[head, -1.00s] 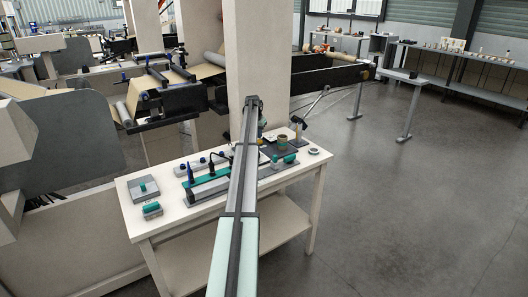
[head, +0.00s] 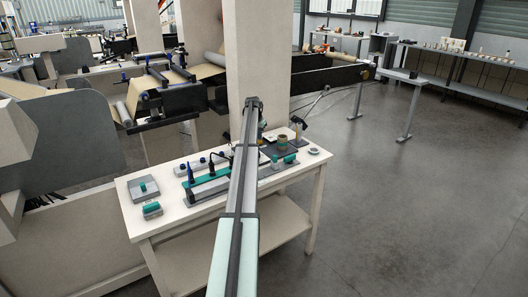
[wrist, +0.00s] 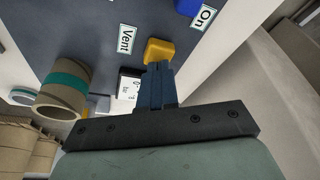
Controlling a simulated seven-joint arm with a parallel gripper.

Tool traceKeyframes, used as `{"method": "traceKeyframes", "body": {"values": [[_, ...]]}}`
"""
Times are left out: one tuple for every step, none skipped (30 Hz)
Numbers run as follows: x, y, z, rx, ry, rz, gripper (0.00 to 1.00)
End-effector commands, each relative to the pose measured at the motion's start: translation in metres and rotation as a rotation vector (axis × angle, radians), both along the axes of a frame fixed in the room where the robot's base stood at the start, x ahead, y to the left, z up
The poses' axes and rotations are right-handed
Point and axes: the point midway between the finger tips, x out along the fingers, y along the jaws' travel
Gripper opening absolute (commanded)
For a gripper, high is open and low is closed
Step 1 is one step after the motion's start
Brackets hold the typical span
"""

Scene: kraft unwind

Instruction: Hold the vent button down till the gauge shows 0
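In the wrist view, the yellow button (wrist: 160,50) sits on a dark grey panel (wrist: 85,30), beside the white label "Vent" (wrist: 127,40). My gripper (wrist: 160,68) has its dark blue fingers together, with nothing seen between them. Its tips meet the button's near edge in the picture; I cannot tell whether they touch or press it. A small white gauge face (wrist: 129,88) lies left of the fingers, partly hidden; its reading is too small and cut off to tell. In the head view my arm hides the gripper and the button.
A blue button (wrist: 188,6) with the label "On" (wrist: 204,17) is on the same panel. A cardboard core with a teal band (wrist: 64,88) stands close left of my gripper. In the head view, a white table (head: 185,214) carries trays and tools; open floor lies right.

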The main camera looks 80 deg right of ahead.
Motion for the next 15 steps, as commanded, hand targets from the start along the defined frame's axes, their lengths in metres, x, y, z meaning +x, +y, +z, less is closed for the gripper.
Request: {"method": "traceKeyframes", "body": {"values": [[-0.0001, 0.0001, -0.0016, 0.000, 0.000, 0.000, 0.00], [-0.0001, 0.0001, -0.0023, 0.000, 0.000, 0.000, 0.00], [0.0000, 0.0000, -0.0034, 0.000, 0.000, 0.000, 0.00], [0.0000, 0.0001, -0.0040, 0.000, 0.000, 0.000, 0.00], [0.0000, 0.0001, -0.0048, 0.000, 0.000, 0.000, 0.00], [0.0000, 0.0001, -0.0058, 0.000, 0.000, 0.000, 0.00], [0.0000, 0.0001, -0.0065, 0.000, 0.000, 0.000, 0.00], [0.0000, 0.0001, -0.0072, 0.000, 0.000, 0.000, 0.00], [0.0000, 0.0001, -0.0082, 0.000, 0.000, 0.000, 0.00], [0.0000, 0.0001, -0.0089, 0.000, 0.000, 0.000, 0.00], [0.0000, 0.0001, -0.0096, 0.000, 0.000, 0.000, 0.00], [0.0001, -0.0001, -0.0094, 0.000, 0.000, 0.000, 0.00], [0.0000, 0.0000, -0.0093, 0.000, 0.000, 0.000, 0.00], [0.0000, 0.0000, -0.0093, 0.000, 0.000, 0.000, 0.00], [0.0000, -0.0001, -0.0094, 0.000, 0.000, 0.000, 0.00]]}}
